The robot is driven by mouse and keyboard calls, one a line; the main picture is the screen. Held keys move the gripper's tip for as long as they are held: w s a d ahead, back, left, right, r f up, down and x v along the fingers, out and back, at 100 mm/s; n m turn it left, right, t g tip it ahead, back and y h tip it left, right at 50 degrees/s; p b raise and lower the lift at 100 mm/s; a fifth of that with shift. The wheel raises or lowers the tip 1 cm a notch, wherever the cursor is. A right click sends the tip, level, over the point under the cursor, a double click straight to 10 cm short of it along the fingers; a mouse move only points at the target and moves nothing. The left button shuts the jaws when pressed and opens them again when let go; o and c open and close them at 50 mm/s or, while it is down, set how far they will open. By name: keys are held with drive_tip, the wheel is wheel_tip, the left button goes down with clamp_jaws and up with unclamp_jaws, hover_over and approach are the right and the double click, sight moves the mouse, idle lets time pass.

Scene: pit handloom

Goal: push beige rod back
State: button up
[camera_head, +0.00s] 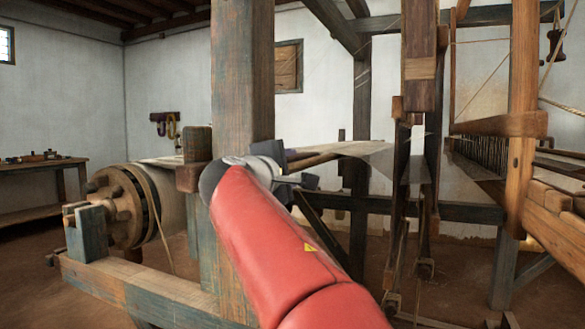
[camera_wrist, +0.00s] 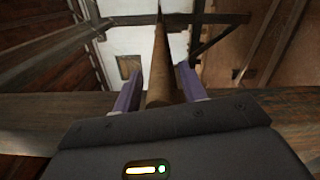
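The beige rod (camera_wrist: 165,62) looks brownish in the wrist view. It runs away from my gripper (camera_wrist: 160,88), between the two purple fingers. The fingers stand apart, with a visible gap on each side of the rod, so my gripper is open around it. Where the rod's near end meets the dark palm, I cannot tell whether they touch. In the head view, my gripper (camera_head: 296,170) is beside the thick wooden post, partly hidden by my red arm. The rod (camera_head: 318,157) shows just past it, at the edge of the pale warp sheet.
The thick post (camera_head: 243,80) stands left of my gripper. A wooden roller (camera_head: 125,205) with wound cloth lies further left. Hanging loom frames (camera_head: 420,100) and a wooden upright (camera_head: 523,110) stand to the right. A side table (camera_head: 40,165) is against the left wall.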

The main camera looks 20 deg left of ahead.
drive_tip(key=s+b, duration=0.2)
drive_tip(key=s, duration=0.5)
drive_tip(key=shift+s+a, duration=0.3)
drive_tip(key=shift+s, duration=0.1)
idle(0.3)
